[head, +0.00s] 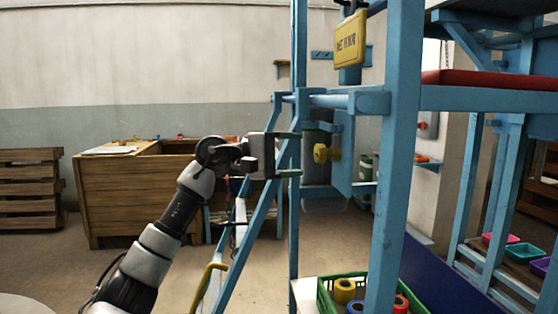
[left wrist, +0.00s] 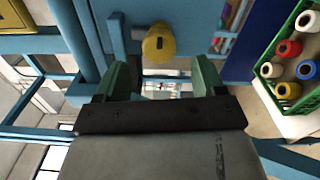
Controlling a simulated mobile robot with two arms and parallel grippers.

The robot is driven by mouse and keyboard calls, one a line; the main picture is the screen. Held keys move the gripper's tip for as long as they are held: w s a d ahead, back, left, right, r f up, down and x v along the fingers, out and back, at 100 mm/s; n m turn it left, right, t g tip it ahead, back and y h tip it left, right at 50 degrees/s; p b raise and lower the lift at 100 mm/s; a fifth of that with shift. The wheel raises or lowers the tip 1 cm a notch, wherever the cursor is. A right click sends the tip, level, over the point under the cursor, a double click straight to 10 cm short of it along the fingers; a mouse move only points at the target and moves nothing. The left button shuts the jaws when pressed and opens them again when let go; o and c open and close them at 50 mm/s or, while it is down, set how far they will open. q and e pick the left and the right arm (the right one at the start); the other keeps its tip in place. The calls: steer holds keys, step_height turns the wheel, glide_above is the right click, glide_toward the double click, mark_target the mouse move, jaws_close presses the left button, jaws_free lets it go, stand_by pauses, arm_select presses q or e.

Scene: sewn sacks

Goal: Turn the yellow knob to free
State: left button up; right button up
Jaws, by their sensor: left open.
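The yellow knob (head: 326,153) sticks out from a blue panel (head: 343,175) on the blue frame. In the left wrist view the yellow knob (left wrist: 159,43) shows straight ahead, beyond the fingertips and roughly centred between them. My left gripper (head: 297,154) is open and empty, a short way left of the knob in the head view, with one finger above the other. In the left wrist view the green fingers of my left gripper (left wrist: 165,74) stand wide apart and do not touch the knob. My right gripper is not in view.
Blue posts and a slanted brace stand close around my left gripper. A yellow sign (head: 348,41) hangs above the knob. A green crate (head: 323,293) with several coloured spools stands below. A wooden desk (head: 130,195) is behind at the left.

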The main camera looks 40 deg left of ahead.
arm_select(q)
steer(key=shift+v, duration=1.8)
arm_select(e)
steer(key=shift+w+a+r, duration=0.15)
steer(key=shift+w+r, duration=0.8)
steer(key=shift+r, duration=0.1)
